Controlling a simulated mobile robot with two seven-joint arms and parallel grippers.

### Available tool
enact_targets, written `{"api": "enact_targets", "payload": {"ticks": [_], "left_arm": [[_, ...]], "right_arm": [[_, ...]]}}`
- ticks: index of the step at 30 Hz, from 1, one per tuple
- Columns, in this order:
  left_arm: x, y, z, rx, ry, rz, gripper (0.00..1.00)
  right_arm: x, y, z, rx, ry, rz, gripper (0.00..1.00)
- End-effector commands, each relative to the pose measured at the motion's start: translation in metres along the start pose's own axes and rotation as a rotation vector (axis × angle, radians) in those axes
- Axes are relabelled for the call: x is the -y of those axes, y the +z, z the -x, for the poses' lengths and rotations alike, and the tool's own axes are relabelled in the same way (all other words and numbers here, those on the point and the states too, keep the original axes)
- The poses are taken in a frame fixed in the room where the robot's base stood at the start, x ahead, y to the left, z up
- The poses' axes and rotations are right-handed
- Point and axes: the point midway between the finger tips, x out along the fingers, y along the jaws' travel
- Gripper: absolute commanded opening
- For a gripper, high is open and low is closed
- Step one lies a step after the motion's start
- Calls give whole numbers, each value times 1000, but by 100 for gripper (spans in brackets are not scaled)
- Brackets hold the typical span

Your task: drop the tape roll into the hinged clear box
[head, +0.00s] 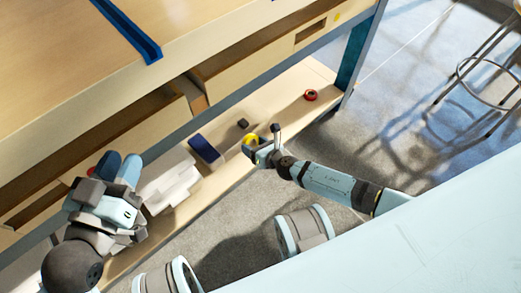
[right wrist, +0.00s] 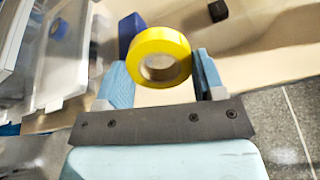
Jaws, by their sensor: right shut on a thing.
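A yellow tape roll (right wrist: 159,56) is between the blue fingers of my right gripper (right wrist: 160,80), which is shut on it. In the head view the tape roll (head: 250,139) shows at the tip of my right gripper (head: 262,147), over the low shelf. The clear box (head: 172,183), pale in the head view, is on the shelf left of the tape roll. Its clear walls (right wrist: 66,65) are at the left in the right wrist view, apart from the tape roll. My left gripper (head: 121,168) is left of the box; its finger gap is unclear.
A dark blue block (head: 205,149) lies between the box and the tape roll. A stool (head: 480,85) stands right.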

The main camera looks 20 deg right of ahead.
Motion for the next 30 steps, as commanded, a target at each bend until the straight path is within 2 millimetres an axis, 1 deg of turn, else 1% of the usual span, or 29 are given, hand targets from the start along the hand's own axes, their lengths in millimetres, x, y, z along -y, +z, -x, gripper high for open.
{"api": "enact_targets", "payload": {"ticks": [3, 17, 30], "left_arm": [[0, 0, 0, 0, 0, 2, 31], [0, 2, 0, -1, -2, -3, 31], [4, 4, -1, -16, -3, -48, 31]], "right_arm": [[-2, 5, -12, 1, 1, 0, 40], [-6, 19, -56, 1, 1, -1, 40], [-10, 34, -97, 1, 1, -1, 40]]}}
